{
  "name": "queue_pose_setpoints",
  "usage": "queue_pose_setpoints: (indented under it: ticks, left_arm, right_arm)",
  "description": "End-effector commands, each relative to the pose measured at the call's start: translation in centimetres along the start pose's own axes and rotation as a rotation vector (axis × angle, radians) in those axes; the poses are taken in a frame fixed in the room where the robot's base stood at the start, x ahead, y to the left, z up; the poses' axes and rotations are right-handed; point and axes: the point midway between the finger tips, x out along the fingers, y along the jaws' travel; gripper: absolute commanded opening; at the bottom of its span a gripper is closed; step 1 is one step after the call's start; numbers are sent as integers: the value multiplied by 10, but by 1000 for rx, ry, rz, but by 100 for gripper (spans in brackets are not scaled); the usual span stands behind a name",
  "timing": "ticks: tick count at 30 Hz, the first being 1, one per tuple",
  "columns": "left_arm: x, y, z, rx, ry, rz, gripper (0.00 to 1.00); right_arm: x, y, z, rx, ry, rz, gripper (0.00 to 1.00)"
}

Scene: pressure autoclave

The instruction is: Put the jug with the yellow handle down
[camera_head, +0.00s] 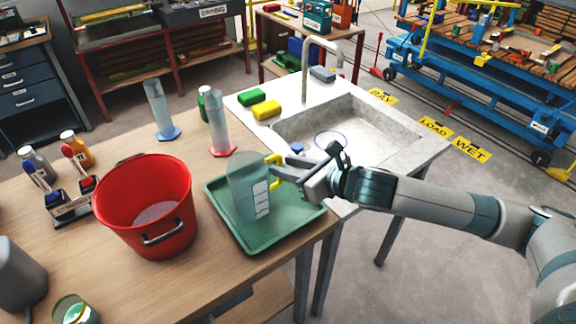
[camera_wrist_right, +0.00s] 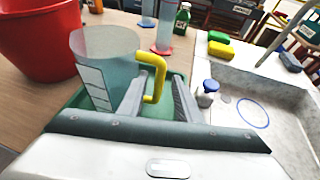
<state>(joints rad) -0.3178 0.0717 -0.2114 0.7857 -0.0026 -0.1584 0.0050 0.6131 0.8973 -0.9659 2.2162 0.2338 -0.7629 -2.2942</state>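The clear jug (camera_head: 247,195) with the yellow handle (camera_head: 276,170) is upright over the green tray (camera_head: 270,240) and appears to rest on it. My right gripper (camera_head: 292,181) is at the handle, on the jug's right side. In the right wrist view the yellow handle (camera_wrist_right: 156,75) lies between the two fingers of my right gripper (camera_wrist_right: 157,92), with gaps visible on both sides, so the gripper looks open. The jug's body (camera_wrist_right: 103,68) is to the left of the fingers there. My left gripper is not in view.
A red bucket (camera_head: 147,207) stands close left of the tray. Two tall cylinders (camera_head: 217,122) (camera_head: 160,108) and a green bottle (camera_head: 203,104) are behind. The sink (camera_head: 345,135) lies right, with green (camera_head: 251,97) and yellow (camera_head: 267,110) sponges on its edge.

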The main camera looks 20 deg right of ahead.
Motion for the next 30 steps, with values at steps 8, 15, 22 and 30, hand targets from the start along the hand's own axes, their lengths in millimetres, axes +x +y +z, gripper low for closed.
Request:
queue_pose_setpoints:
  ticks: [8,15,22,30]
  left_arm:
    - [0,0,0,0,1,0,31]
    - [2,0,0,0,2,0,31]
    - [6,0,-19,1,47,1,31]
    - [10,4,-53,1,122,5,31]
  right_arm:
    - [0,0,1,-1,0,0,30]
    - [-8,-1,2,-2,0,-1,30]
    - [-37,-1,2,-3,0,-2,30]
    - [-84,-1,1,-4,0,-2,30]
